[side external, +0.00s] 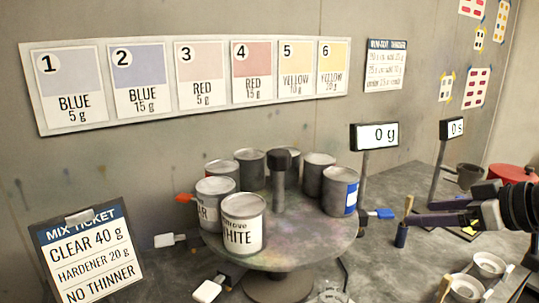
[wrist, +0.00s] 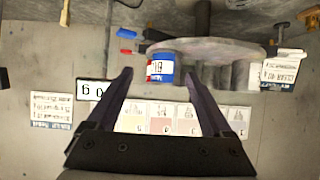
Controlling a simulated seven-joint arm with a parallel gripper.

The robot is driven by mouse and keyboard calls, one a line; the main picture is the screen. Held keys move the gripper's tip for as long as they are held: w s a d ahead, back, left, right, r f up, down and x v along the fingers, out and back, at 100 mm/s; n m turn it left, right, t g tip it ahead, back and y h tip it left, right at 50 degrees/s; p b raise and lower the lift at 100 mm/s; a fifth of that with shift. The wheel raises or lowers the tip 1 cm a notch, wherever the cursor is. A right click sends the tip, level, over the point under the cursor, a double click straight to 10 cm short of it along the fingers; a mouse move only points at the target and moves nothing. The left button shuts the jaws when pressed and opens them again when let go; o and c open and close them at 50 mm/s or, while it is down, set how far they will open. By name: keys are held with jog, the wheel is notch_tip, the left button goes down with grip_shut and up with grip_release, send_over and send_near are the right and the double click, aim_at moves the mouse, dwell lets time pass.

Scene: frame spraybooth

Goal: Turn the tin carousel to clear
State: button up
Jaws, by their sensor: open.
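The tin carousel (side external: 290,236) is a round grey turntable on a pedestal, with a dark-topped centre post (side external: 280,172). Several tins stand on it. A tin reading WHITE (side external: 243,225) faces the front. Left of it, a partly hidden label ending in "AR" shows on another tin (side external: 214,205). A blue-labelled tin (side external: 340,191) stands at the right edge; the others show plain grey sides. My gripper (side external: 420,213) is open and empty, right of the carousel and apart from it. In the upside-down wrist view, the blue-and-red tin (wrist: 160,68) appears between the fingertips, beyond them.
A mix ticket (side external: 92,250) reads clear 40 g, hardener 20 g, no thinner. A scale display (side external: 375,136) reads 0 g; a timer (side external: 452,129) reads 0 s. A blue-ended item (side external: 382,213) lies right of the carousel. Metal cups (side external: 488,264) and brushes stand front right.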

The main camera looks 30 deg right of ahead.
jog(key=w+a+r+t+y, duration=0.1)
jog(key=w+a+r+t, duration=0.25)
jog(key=w+r, duration=0.45)
jog(key=n+t+y, duration=0.2)
jog(key=n+y, duration=0.1)
send_over(275, 188)
jog(key=d+x, duration=0.1)
jog(key=x, duration=0.2)
jog(key=f, duration=0.4)
jog(key=shift+w, duration=0.3)
grip_shut()
